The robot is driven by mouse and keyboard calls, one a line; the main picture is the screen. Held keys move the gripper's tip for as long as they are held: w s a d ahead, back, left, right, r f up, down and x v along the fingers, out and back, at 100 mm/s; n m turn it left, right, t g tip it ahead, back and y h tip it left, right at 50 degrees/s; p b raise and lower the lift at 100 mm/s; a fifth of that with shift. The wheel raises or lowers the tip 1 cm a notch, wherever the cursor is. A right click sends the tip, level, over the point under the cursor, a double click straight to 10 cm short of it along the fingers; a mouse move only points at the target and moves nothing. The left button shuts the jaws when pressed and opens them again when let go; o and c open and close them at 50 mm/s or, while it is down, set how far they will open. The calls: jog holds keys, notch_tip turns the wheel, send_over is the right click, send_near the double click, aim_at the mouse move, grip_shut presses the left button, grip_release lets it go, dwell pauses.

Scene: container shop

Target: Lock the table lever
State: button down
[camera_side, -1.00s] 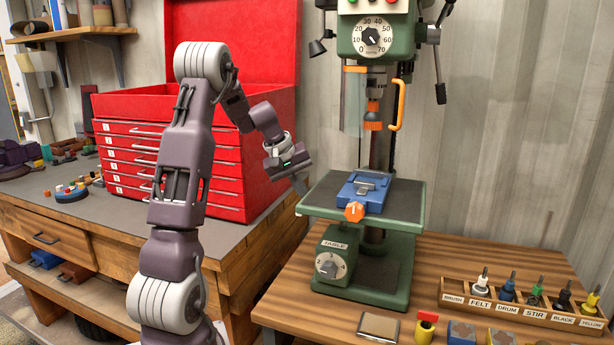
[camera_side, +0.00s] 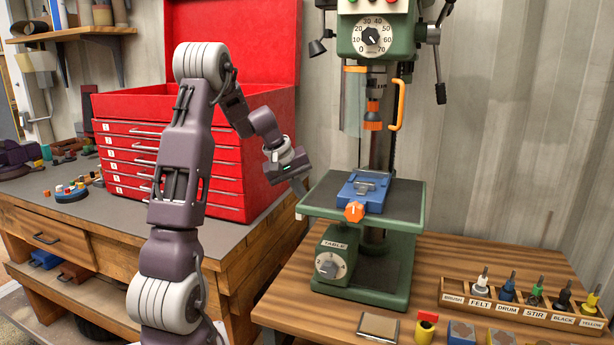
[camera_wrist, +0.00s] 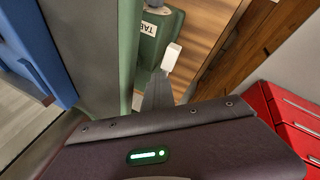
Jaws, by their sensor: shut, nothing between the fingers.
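My gripper (camera_side: 300,187) is shut and empty, pointing down at the left edge of the drill press table (camera_side: 320,199). In the wrist view, its grey fingers (camera_wrist: 158,92) lie beside the green table edge. A white block (camera_wrist: 171,54) shows at their end; I cannot tell whether it is a fingertip or part of a lever. Below the table stands a green housing (camera_side: 323,247) labelled TABLE, with a grey dial (camera_side: 330,266). Part of this housing also shows in the wrist view (camera_wrist: 148,48). I cannot make out a separate table lever.
A blue vise (camera_side: 372,188) with an orange knob (camera_side: 354,212) sits on the press table. The red tool chest (camera_side: 225,180) stands left of my gripper. A labelled tool rack (camera_side: 530,307) lies at the right of the wooden bench. Open space lies between chest and press.

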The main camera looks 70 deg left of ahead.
jog(key=shift+s+d+f+h, duration=0.3)
jog(key=shift+s+d+f, duration=0.15)
jog(key=shift+d+f, duration=0.25)
jog(key=shift+s, duration=0.15)
jog(key=shift+r, duration=0.1)
jog(key=shift+w+a+r, duration=0.2)
jog(key=shift+w+r, duration=0.05)
jog(key=shift+r, duration=0.2)
jog(key=shift+w+a+r, duration=0.15)
jog(key=shift+w+r, duration=0.05)
jog(key=shift+r, duration=0.2)
jog(key=w+a+r, duration=0.2)
jog(key=a+r, duration=0.1)
jog(key=r, duration=0.6)
jog(key=shift+w, duration=0.4)
jog(key=shift+a+r, duration=0.1)
jog(key=shift+w+a+r, duration=0.2)
jog(key=shift+a+r, duration=0.05)
jog(key=shift+r, duration=0.5)
jog(key=shift+w+a+r, duration=0.25)
jog(key=shift+a+r, duration=0.05)
jog(key=shift+r, duration=0.45)
jog(key=shift+w+a+r, duration=0.2)
jog(key=shift+a+r, duration=0.05)
jog(key=shift+r, duration=0.5)
